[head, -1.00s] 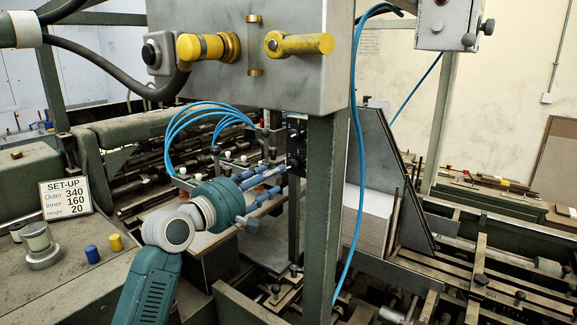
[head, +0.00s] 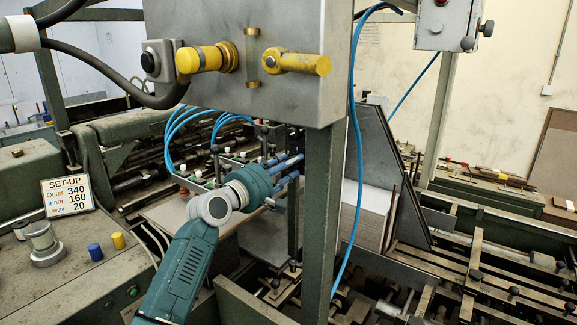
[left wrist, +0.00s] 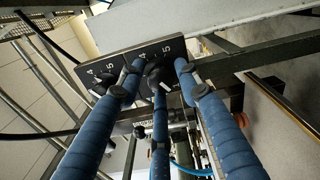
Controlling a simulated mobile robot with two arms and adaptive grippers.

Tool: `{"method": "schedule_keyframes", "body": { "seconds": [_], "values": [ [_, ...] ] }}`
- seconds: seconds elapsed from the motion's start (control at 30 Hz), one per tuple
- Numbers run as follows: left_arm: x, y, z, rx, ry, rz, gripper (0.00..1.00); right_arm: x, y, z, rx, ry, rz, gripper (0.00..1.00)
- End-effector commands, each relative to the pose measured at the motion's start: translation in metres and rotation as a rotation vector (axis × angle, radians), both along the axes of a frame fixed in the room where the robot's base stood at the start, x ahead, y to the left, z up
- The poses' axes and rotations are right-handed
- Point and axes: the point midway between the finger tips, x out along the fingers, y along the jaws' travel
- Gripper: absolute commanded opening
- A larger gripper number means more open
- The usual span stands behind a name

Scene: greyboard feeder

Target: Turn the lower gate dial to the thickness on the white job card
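My left gripper (head: 291,168) reaches right to a black dial plate (head: 296,143), partly hidden behind a green post. In the left wrist view, the black plate (left wrist: 172,50) carries two black knobs, with white numbers including 4 and 5 beside them. The three blue fingers (left wrist: 158,78) stand spread around the right-hand knob (left wrist: 154,73); firm contact cannot be made out. The other knob (left wrist: 98,86) is left of the fingers. The dial setting is unreadable. A white card (head: 67,194) reads SET-UP, Outer 340, Inner 160, Height 20; no thickness line is legible. My right gripper is out of view.
A green post (head: 320,220) stands just right of the gripper. A grey box (head: 290,95) with yellow handles hangs above. A blue hose (head: 355,200) runs down beside the post. A stack of greyboard (head: 367,215) stands to the right.

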Motion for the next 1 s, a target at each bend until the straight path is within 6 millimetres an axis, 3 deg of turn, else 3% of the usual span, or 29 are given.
{"method": "schedule_keyframes", "body": {
  "seconds": [0.03,0.13,0.57,1.0],
  "values": [
    [0.0,0.0,0.0,0.0,0.0,0.0,0.19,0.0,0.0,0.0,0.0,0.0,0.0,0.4],
    [0.0,0.0,0.0,0.0,0.0,0.0,0.0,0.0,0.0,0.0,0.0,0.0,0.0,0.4],
    [-0.001,-0.001,-0.002,0.045,-0.032,-0.001,0.0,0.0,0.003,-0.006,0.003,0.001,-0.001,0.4],
    [-0.001,-0.001,-0.005,0.32,-0.231,-0.004,0.0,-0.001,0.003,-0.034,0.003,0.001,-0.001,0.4]
  ]
}}
